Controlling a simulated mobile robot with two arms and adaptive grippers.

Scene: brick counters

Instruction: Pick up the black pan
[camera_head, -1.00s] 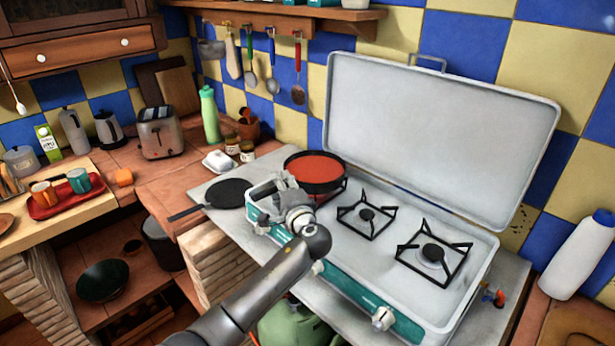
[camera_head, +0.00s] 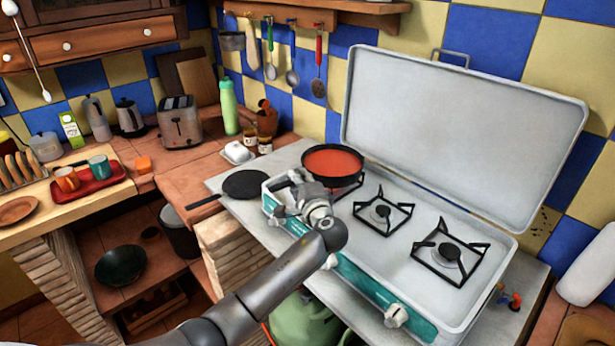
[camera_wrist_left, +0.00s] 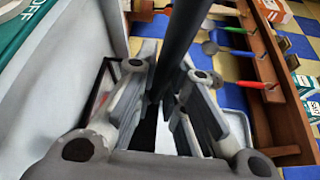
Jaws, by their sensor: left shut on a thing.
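The black pan (camera_head: 357,178) with red contents sits at the left end of the gas stove, over the left burner. My left gripper (camera_head: 298,187) is at the pan's front-left side, low over the stove's left end. In the left wrist view a dark bar, apparently the pan's handle (camera_wrist_left: 183,42), runs up from between the fingers of my left gripper (camera_wrist_left: 165,100), which are shut on it. In the head view the gripper hides most of the handle. The pan looks level, and I cannot tell whether it touches the burner. My right gripper is not in view.
The stove's raised lid (camera_head: 465,130) stands behind the burners. Two burners (camera_head: 383,212) to the right are empty. A flat black skillet (camera_head: 244,184) lies on the counter left of the stove. Utensils (camera_head: 318,85) hang on the wall behind. A butter dish (camera_head: 237,153) stands beyond the skillet.

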